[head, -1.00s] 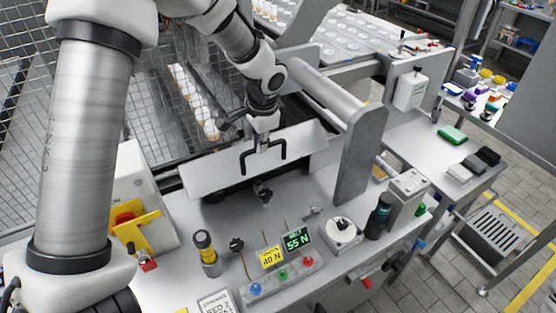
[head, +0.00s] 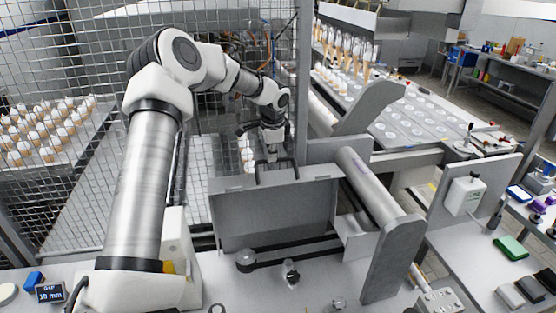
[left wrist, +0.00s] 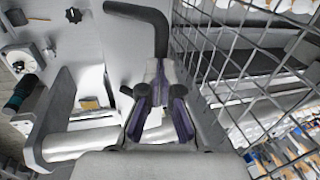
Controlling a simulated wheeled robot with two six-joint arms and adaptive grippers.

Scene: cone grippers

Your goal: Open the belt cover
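The grey belt cover (head: 275,218) stands raised, nearly upright, along its far edge, with its inner side facing me in the head view. Its black U-shaped handle (head: 277,165) is at the top edge. My left gripper (head: 272,156) is at this handle. In the left wrist view, the purple-padded fingers of the left gripper (left wrist: 160,88) close in around the black handle bar (left wrist: 152,20); the exact contact is partly hidden. A dark belt (head: 300,254) and a round pulley (head: 246,261) show below the cover. My right gripper is not in view.
A metal roller (head: 368,188) and its grey side plate (head: 392,262) stand right of the cover. A wire mesh fence (head: 225,60) rises behind and left. A black knob (head: 291,273) sits on the grey deck in front.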

